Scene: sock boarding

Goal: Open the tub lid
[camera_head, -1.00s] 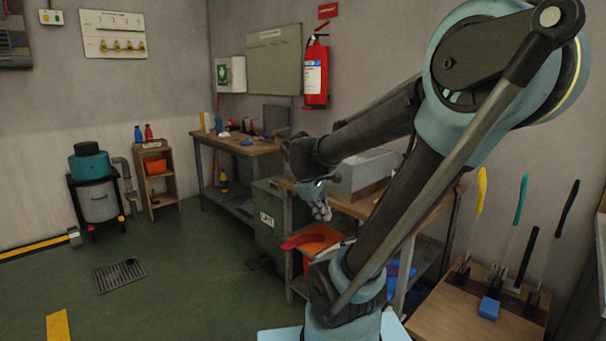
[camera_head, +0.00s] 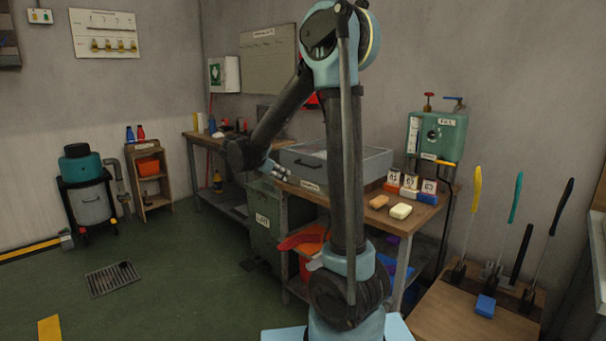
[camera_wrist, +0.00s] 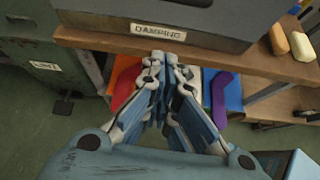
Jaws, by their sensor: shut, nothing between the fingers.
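The grey tub (camera_head: 365,168) stands on the wooden workbench, with a dark handle and a small label on its front. In the wrist view its grey front (camera_wrist: 225,22) is at the top edge, and the label reads "DAMPING". A paler, flat top surface (camera_head: 322,152) shows inside the rim; I cannot tell the lid's exact position. My gripper (camera_head: 283,172) is at the left front of the tub, near the bench edge. In the wrist view my gripper (camera_wrist: 160,62) has its fingers together and empty, pointing toward the bench edge below the label, apart from the handle.
A green bin (camera_head: 264,222) stands left of the bench. Soap bars (camera_head: 400,211) and numbered blocks (camera_head: 410,190) lie right of the tub. A green tank (camera_head: 437,134) stands behind them. Red, blue and purple items (camera_wrist: 222,95) sit on the lower shelf.

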